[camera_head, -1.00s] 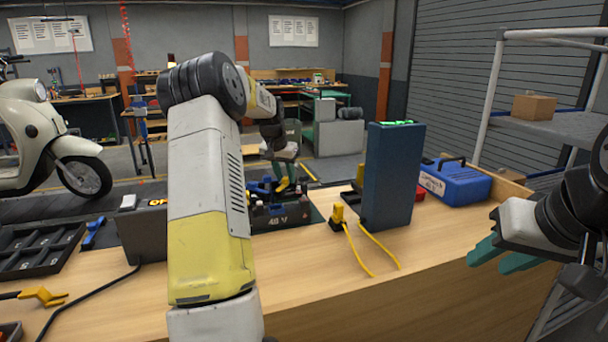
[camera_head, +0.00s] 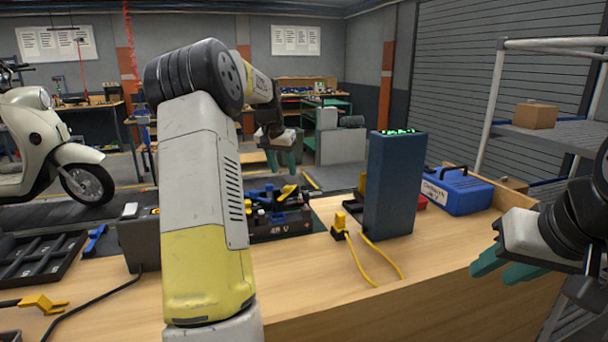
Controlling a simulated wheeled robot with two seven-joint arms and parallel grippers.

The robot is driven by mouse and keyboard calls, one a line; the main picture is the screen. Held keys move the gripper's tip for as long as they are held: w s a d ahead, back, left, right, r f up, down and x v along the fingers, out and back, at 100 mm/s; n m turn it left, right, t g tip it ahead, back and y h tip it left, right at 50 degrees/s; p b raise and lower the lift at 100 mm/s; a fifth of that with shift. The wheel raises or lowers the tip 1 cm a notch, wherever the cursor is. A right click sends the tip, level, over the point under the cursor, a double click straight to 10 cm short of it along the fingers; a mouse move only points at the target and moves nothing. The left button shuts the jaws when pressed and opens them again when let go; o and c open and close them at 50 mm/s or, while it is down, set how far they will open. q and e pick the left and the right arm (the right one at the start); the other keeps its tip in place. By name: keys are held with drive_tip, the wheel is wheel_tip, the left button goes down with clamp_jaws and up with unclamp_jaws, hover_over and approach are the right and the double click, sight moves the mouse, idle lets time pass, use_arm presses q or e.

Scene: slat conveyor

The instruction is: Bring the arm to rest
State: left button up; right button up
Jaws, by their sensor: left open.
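My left arm rises through the middle of the head view, white and yellow with a black elbow, and bends away over the bench. My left gripper (camera_head: 284,160) has green fingers, points down and is open. It hangs above and behind the dark 48 V battery unit (camera_head: 283,226), with nothing seen between its fingers. The arm hides part of the bench. My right gripper (camera_head: 505,266) has teal fingers and is beyond the bench's right front edge, with nothing seen in it. I cannot tell how far apart its fingers are.
A tall blue charger box (camera_head: 394,190) with green lights stands on the wooden bench (camera_head: 320,290), with a yellow cable and plug (camera_head: 339,226) beside it. A blue toolbox (camera_head: 456,190) is at the right. A black compartment tray (camera_head: 40,257) lies at the left.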

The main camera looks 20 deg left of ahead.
use_arm(q)
drive_tip(key=shift+r, duration=0.1)
drive_tip(key=s+d+r, duration=0.4)
drive_tip(key=s+d, duration=0.3)
drive_tip(key=s, duration=0.2)
drive_tip(key=s+d+r, duration=0.4)
drive_tip(key=s+d, duration=0.4)
drive_tip(key=s, duration=0.1)
drive_tip(key=s+d+f+h, duration=0.1)
drive_tip(key=s+d+f, duration=0.2)
drive_tip(key=s, duration=0.6)
drive_tip(key=s+d+f+t+h, duration=0.1)
drive_tip(key=s+d+f, duration=0.2)
drive_tip(key=s, duration=0.6)
drive_tip(key=shift+s+t, duration=0.3)
